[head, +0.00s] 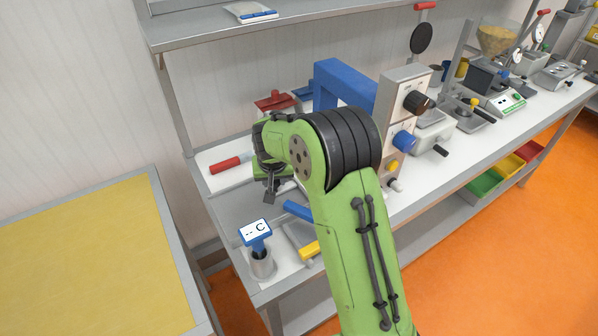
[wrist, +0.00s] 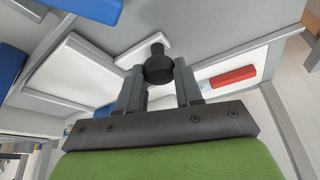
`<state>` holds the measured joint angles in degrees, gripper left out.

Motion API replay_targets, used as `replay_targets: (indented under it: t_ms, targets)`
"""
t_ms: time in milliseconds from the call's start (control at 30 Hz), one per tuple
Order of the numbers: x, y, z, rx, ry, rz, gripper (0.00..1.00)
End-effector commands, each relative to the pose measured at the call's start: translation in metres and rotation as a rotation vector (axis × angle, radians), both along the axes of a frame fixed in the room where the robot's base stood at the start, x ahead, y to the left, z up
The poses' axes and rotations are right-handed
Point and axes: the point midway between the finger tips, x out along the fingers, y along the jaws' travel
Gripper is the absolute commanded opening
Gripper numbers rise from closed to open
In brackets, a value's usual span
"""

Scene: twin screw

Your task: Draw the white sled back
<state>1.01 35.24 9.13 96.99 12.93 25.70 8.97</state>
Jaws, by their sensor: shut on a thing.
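My gripper (head: 268,194) is over the left part of the bench, its fingers pointing down. In the wrist view my gripper (wrist: 158,78) is shut on a black round knob (wrist: 158,66), with one finger on each side. The knob stands at a narrow white bar (wrist: 148,50), and a wide flat white piece (wrist: 88,75) lies just left of it; these look like the white sled. I cannot tell exactly how bar and flat piece join. In the head view my arm and gripper hide the knob and most of the sled.
A red-handled tool (head: 228,164) lies left of my gripper. A blue arch (head: 335,82) and a grey control panel (head: 398,115) stand to the right. A yellow-topped table (head: 85,255) is farther left.

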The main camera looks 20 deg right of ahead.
Motion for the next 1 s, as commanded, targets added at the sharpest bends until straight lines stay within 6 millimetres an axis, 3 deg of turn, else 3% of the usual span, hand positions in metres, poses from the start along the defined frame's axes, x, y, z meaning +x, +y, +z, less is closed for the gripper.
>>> replay_targets:
  t_ms: [33,200,433,700,1000]
  targets:
    - [-0.003,0.019,-0.002,-0.001,-0.001,0.009,0.00]
    - [-0.013,0.069,-0.001,0.001,0.000,0.009,0.00]
    - [-0.023,0.118,0.000,0.000,0.000,0.004,0.00]
    - [-0.028,0.143,0.000,-0.001,0.001,0.002,0.00]
    - [-0.029,0.147,0.000,0.003,0.001,0.004,0.00]
